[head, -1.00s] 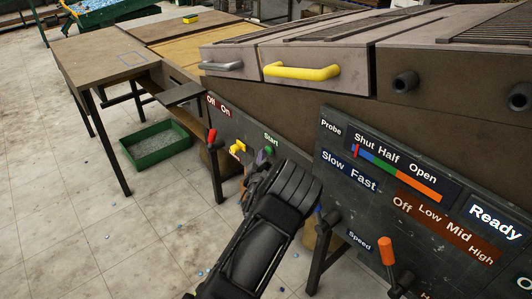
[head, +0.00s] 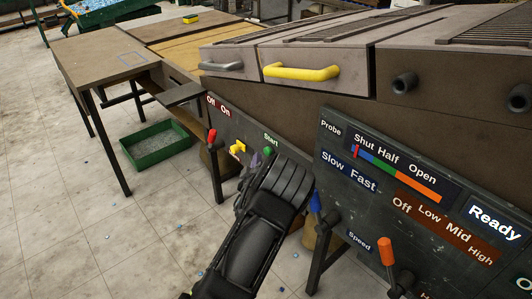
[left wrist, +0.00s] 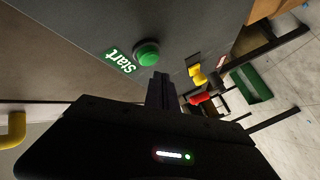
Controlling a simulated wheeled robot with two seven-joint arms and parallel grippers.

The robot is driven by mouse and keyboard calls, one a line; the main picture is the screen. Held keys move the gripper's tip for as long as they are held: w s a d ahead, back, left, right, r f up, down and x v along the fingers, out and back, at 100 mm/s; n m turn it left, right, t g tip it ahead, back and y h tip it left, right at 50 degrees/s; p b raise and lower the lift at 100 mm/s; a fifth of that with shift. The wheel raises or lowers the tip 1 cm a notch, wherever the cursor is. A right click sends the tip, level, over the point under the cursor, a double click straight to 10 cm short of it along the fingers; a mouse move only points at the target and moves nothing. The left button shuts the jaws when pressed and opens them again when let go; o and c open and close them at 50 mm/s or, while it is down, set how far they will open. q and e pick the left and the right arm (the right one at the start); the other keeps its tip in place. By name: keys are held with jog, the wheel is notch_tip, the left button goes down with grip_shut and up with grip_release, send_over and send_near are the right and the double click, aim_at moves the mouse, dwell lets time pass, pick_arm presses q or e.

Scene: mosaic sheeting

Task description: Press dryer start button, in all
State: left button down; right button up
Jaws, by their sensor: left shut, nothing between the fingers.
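The green start button (head: 267,151) sits on the grey panel under the green "Start" label (head: 271,139). In the left wrist view the round button (left wrist: 148,55) stands out from the panel beside its label (left wrist: 120,62). My left gripper (head: 254,160) is in front of the panel, just below and left of the button in the head view. Its fingers (left wrist: 161,78) are shut with nothing between them, with the tips close beside the button in the wrist view. I cannot tell whether they touch the panel. My right gripper is not in view.
A yellow switch (head: 237,147) and a red-handled lever (head: 212,136) are left of the button. A blue-handled lever (head: 315,202) and an orange-handled lever (head: 386,250) are to the right. A yellow drawer handle (head: 302,72) juts out above. A green bin (head: 155,155) stands on the floor.

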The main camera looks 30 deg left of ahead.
pick_arm(q)
jog(key=s, duration=0.2)
jog(key=s+a, duration=0.1)
jog(key=s, duration=0.1)
jog(key=shift+s+a, duration=0.1)
jog(key=shift+a, duration=0.05)
dwell(0.9)
